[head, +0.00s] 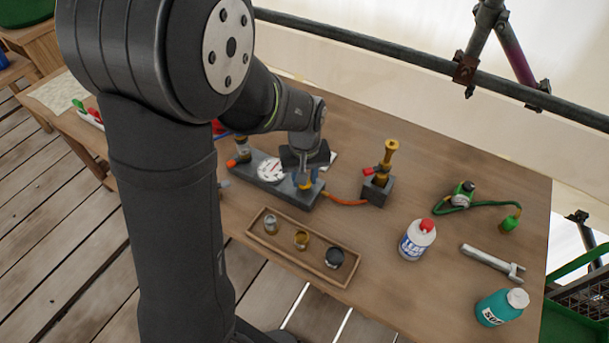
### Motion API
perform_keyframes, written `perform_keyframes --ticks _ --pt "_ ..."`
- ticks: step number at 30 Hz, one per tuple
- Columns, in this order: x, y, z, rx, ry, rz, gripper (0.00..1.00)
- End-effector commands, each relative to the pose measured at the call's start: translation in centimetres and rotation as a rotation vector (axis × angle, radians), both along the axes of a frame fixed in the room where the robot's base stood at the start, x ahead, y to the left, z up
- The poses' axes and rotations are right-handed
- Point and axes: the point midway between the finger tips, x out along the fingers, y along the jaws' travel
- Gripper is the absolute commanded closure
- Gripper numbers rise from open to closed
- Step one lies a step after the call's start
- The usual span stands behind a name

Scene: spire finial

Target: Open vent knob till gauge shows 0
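The gauge (271,169) has a round white dial with dark and red marks. It sits on a dark grey block (268,187) at the middle of the table, and its reading is too small to make out. My gripper (306,183) points down over the right end of this block, with small blue and brass-coloured parts at its fingertips. The vent knob cannot be made out clearly there, and I cannot tell whether the fingers touch or grip anything. An orange-red knob (232,162) sits at the block's left end.
An orange hose (345,200) runs from the block to a brass fitting (388,160) on a grey base. A wooden tray (285,257) with small cups lies in front. A white bottle (417,240), teal bottle (502,306), wrench (492,263) and green-hosed gauge (461,195) stand or lie right.

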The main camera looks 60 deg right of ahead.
Motion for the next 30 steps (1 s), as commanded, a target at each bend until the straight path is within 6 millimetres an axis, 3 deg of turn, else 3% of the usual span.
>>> perform_keyframes --ticks 15,30 --pt "0.0 -0.04 0.04 -0.001 0.0 0.435 0.91" --pt "0.0 -0.06 0.04 -0.001 0.0 0.603 0.91"
